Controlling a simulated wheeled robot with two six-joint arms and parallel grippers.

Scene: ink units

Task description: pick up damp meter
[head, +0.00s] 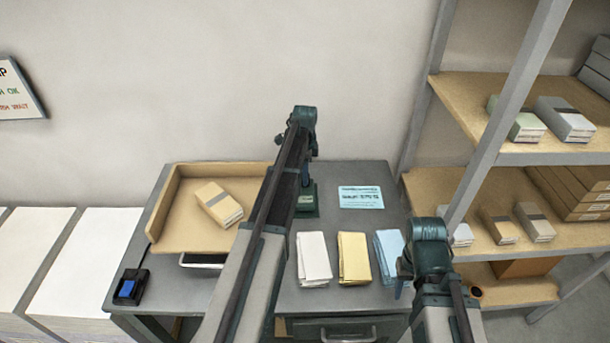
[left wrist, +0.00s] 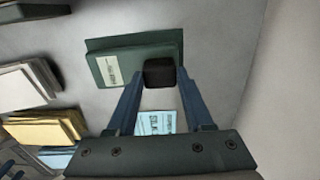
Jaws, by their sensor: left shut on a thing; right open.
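The damp meter, as far as I can tell, is the small black block (left wrist: 160,72) between my left fingertips in the left wrist view. A dark green flat body with a pale label (left wrist: 108,68) is right behind it; I cannot tell whether the two are joined. The green body also shows on the grey table (head: 307,212) in the head view. My left gripper (head: 306,182) points down over it, shut on the black block. My right gripper (head: 402,284) is open and empty, by the blue paper stack at the table's right side.
White (head: 313,260), yellow (head: 354,258) and blue (head: 388,252) paper stacks lie along the front. A tan tray (head: 165,218) holds a bundle (head: 219,204). A black device with a blue top (head: 128,287) sits front left. A blue card (head: 361,197) lies right. Loaded shelves (head: 460,100) stand right.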

